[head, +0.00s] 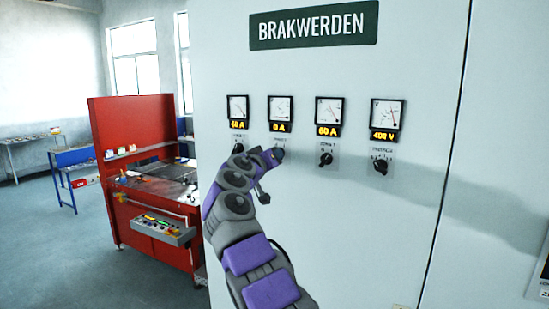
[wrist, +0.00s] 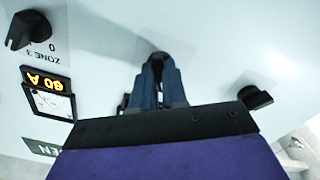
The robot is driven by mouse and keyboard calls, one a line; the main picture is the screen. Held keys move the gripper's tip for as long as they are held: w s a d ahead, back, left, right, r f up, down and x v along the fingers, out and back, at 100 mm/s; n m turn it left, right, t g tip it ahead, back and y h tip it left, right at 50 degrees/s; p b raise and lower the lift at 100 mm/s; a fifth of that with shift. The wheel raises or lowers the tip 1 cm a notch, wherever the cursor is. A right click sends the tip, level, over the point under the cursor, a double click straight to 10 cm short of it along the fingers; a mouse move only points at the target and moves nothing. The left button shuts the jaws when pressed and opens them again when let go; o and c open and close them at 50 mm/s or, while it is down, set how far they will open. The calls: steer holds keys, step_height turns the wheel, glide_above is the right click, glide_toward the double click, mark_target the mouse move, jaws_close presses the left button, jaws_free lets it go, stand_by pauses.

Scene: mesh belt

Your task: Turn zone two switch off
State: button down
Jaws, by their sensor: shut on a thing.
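The zone two switch (wrist: 158,56) is a dark rotary knob on the pale cabinet front. In the wrist view my gripper (wrist: 158,72) is shut on it, and its blue-grey fingers hide most of the knob, so its setting cannot be read. In the head view my gripper (head: 274,156) reaches the knob under the second meter (head: 280,113), which reads 0 A.
The zone three switch (head: 326,158) and a fourth selector (head: 380,166) sit to the right; the first switch (head: 238,149) is close on the left. Their meters read 60 A, 400 V and 60 A. A red workbench (head: 155,245) stands left of the cabinet.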

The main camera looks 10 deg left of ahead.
steer(key=shift+s+a+r, duration=0.1)
steer(key=shift+a, duration=0.05)
steer(key=c, duration=1.5)
jaws_free()
steer(key=o, duration=0.3)
steer(key=shift+a, duration=0.25)
steer(key=shift+o, duration=0.2)
steer(key=shift+d, duration=0.15)
steer(key=b+v, duration=0.6)
steer(key=v, duration=1.1)
steer(key=shift+a, duration=0.3)
